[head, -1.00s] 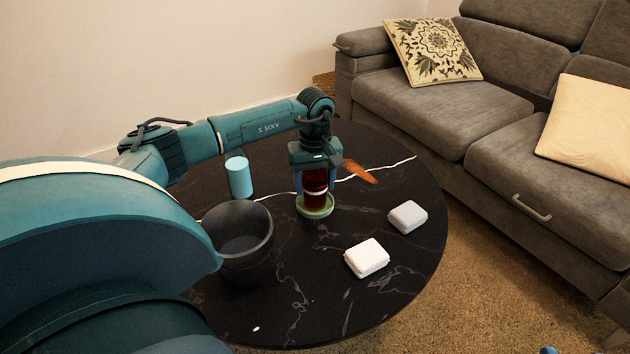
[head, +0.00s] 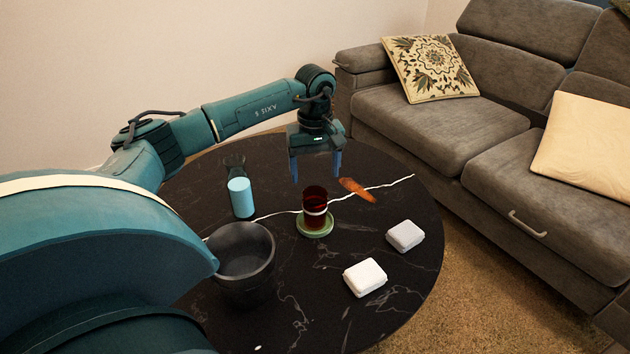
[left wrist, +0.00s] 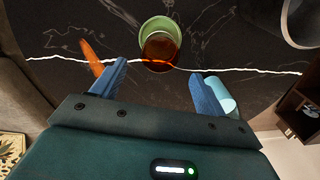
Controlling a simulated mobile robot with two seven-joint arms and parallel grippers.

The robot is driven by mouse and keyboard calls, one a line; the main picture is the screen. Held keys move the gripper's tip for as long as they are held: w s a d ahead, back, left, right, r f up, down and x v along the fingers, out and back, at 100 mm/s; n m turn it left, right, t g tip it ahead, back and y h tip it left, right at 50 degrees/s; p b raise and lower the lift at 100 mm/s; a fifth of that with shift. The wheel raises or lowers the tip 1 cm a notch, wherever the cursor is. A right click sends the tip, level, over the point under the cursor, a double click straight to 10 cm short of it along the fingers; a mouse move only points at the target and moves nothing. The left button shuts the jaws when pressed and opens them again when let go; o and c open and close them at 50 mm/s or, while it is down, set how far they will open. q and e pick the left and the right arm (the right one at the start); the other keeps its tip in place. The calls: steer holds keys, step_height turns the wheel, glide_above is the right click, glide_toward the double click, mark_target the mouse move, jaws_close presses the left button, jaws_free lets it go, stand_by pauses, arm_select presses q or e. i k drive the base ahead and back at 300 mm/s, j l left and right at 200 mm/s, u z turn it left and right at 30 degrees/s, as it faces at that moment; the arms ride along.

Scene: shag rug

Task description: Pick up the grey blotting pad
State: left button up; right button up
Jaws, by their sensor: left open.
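A pale grey block-like pad (head: 405,236) lies on the black round table (head: 400,310) at its right side. A whiter, similar pad (head: 365,277) lies nearer and to its left. My left gripper (head: 316,174) is open and empty, pointing down above the table, behind and to the left of both pads. Below it a dark red cup (head: 315,203) with a light band stands upright on a green coaster (head: 316,228). In the left wrist view the cup (left wrist: 160,50) shows beyond the open fingers (left wrist: 160,78); neither pad shows there. My right gripper is not in view.
A dark pot (head: 243,262) stands at the front left of the table. A light blue cylinder (head: 241,198) stands behind it, with a dark clear vessel (head: 234,166) beyond. An orange object (head: 357,190) lies near the gripper. A grey sofa (head: 440,135) borders the right.

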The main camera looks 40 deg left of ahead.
mark_target(404, 236)
steer(key=k, duration=1)
